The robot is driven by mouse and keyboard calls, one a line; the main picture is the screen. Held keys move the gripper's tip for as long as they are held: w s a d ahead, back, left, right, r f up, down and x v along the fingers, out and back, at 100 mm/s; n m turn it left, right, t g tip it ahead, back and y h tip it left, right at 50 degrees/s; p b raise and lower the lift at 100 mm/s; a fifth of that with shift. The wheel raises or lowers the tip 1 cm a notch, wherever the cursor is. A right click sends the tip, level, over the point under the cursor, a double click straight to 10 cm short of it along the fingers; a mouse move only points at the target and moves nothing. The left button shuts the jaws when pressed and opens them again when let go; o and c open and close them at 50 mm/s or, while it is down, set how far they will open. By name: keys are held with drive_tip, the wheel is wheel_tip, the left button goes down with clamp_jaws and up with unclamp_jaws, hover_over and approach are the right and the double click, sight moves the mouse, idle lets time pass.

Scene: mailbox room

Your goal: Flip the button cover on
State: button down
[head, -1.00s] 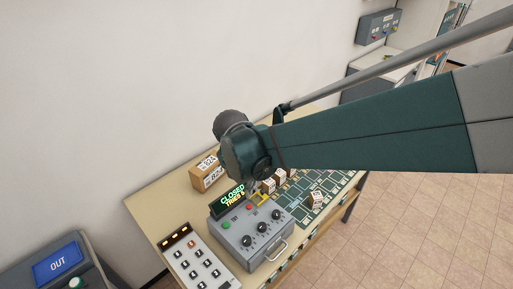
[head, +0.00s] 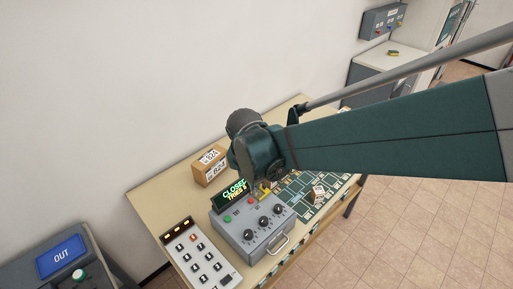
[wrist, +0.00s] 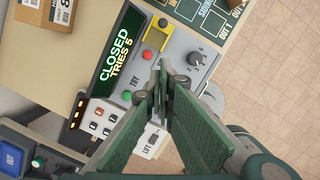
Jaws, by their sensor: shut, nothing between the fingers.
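The yellow button cover (head: 265,190) is on the top right of a grey control box (head: 232,236). A second red button (wrist: 147,56) and a green button (wrist: 127,96) sit along the same edge. My gripper (wrist: 161,66) is shut and empty, its tips over the box, just below the yellow cover in the wrist view. In the head view the wrist hides its fingers.
The display (wrist: 114,50) reads CLOSED, TRIES 5. Dark knobs (wrist: 196,58) and a front handle (head: 279,244) are on the box. A keypad (head: 200,260), a cardboard box (head: 209,166) and a white cube (head: 318,193) on a green board stand around it.

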approach(263, 192)
drive_tip(key=s+f, duration=0.1)
drive_tip(key=s+a+f, duration=0.1)
drive_tip(key=s+f, duration=0.1)
drive_tip(key=f, duration=0.1)
drive_tip(key=shift+s+a+f+b, duration=0.15)
drive_tip(key=shift+s+a+b, duration=0.2)
drive_tip(key=shift+s, duration=0.05)
drive_tip(key=shift+w+d+f, duration=0.15)
drive_tip(key=shift+w+d, duration=0.05)
drive_tip(key=shift+w, duration=0.4)
drive_tip(key=shift+w+d+f, duration=0.15)
drive_tip(key=shift+w+d, duration=0.05)
drive_tip(key=shift+w, duration=0.4)
drive_tip(key=shift+w+d+f, duration=0.15)
drive_tip(key=shift+w+d, duration=0.05)
drive_tip(key=shift+w, duration=0.4)
drive_tip(key=shift+w+d+f+b, duration=0.2)
drive_tip(key=shift+w+d+b, duration=0.25)
drive_tip(key=shift+w, duration=0.25)
drive_tip(key=shift+r, duration=0.1)
